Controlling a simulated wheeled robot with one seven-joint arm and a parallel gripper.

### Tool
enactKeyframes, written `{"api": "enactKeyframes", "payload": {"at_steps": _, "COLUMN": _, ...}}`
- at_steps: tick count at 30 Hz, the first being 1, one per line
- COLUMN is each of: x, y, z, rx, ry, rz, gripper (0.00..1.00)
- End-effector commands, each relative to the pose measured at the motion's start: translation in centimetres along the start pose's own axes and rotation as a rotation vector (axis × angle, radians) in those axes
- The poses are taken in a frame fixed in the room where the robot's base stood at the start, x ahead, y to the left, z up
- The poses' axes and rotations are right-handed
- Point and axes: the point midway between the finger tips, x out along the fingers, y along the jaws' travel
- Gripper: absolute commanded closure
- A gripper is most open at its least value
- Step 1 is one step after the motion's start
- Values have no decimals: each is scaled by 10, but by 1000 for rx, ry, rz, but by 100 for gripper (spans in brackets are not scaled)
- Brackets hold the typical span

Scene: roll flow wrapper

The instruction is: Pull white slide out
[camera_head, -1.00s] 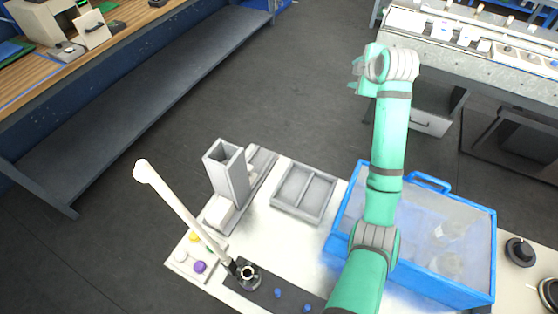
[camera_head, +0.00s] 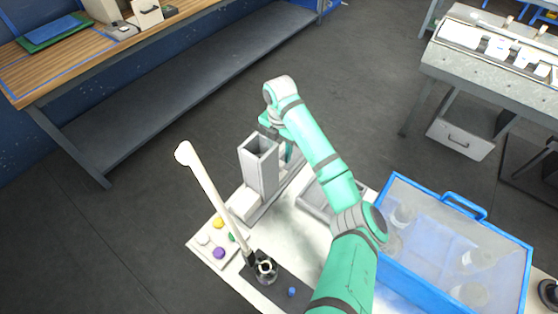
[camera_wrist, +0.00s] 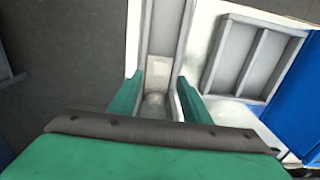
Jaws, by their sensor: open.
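A grey upright square hopper (camera_head: 262,168) stands over a grey rail on the white worktop. A white block (camera_head: 243,203), which looks like the white slide, sits in the rail at the hopper's near left foot. My gripper (camera_head: 287,152) is beside the hopper, on its right and far side, partly hidden by the hopper and my arm. In the wrist view my gripper (camera_wrist: 163,90) is open, with its two green fingers on either side of the rail channel. A pale piece (camera_wrist: 158,72) lies in the channel between them. I cannot tell whether the fingers touch it.
A grey two-part tray (camera_head: 314,200) lies right of the rail, partly behind my arm. A blue bin (camera_head: 452,200) with clear items stands farther right. A pale lever (camera_head: 212,197) rises at the left near coloured buttons (camera_head: 219,253).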

Motion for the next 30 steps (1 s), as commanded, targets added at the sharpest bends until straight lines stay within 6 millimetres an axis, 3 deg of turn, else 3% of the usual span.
{"api": "enactKeyframes", "payload": {"at_steps": 9, "x": 46, "y": 0, "z": 0, "rx": 2, "ry": 0, "rz": 1, "gripper": 56}}
{"api": "enactKeyframes", "payload": {"at_steps": 23, "x": 57, "y": 1, "z": 0, "rx": 1, "ry": -1, "rz": 1, "gripper": 56}}
{"api": "enactKeyframes", "payload": {"at_steps": 28, "x": 57, "y": 1, "z": 0, "rx": 1, "ry": -1, "rz": 1, "gripper": 97}}
{"api": "enactKeyframes", "payload": {"at_steps": 30, "x": 57, "y": 1, "z": 0, "rx": 1, "ry": -1, "rz": 1, "gripper": 100}}
